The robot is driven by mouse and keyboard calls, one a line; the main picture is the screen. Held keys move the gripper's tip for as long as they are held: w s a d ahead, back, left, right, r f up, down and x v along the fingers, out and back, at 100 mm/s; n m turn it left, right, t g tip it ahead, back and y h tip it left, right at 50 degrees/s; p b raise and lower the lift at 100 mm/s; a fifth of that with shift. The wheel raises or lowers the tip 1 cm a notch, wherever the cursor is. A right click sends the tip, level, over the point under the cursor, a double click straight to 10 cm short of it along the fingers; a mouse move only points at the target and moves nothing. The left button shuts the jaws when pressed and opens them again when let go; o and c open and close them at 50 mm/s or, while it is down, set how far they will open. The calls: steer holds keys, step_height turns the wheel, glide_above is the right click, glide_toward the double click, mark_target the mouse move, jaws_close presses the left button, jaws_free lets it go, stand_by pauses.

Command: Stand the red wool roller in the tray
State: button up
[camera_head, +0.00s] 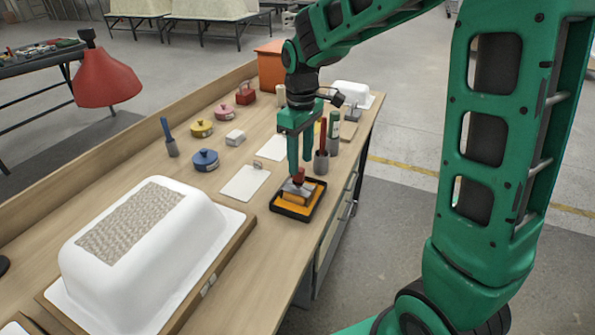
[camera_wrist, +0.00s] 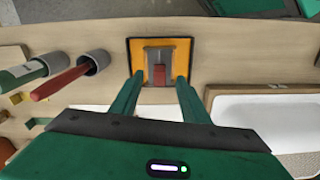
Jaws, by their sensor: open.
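A black-rimmed tray (camera_head: 276,206) with an orange floor lies near the table's front edge; it also shows in the wrist view (camera_wrist: 133,60). My gripper (camera_head: 300,170) points down over the tray.
Grey cups stand just behind, one with a red-handled tool (camera_head: 323,133) and one with a green one (camera_head: 334,124). A white tub shell (camera_head: 145,240) fills the front left. Lidded pots, including a blue one (camera_head: 206,160), sit further left.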

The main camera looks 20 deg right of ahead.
step_height(320, 180, up, 6)
steer(key=shift+r, duration=0.15)
steer(key=s+d+f+m, duration=0.1)
steer(key=s+d+m, duration=0.3)
steer(key=s, duration=0.5)
steer(key=s+d+f+m, duration=0.1)
steer(key=s+d+m, duration=0.4)
steer(key=s, duration=0.5)
steer(key=s+d+f+m, duration=0.2)
steer(key=s+d+m, duration=0.2)
steer(key=s+d, duration=0.3)
steer(key=s, duration=0.3)
steer(key=shift+d+m, duration=0.3)
steer(key=shift+d, duration=0.1)
steer(key=shift+f, duration=0.1)
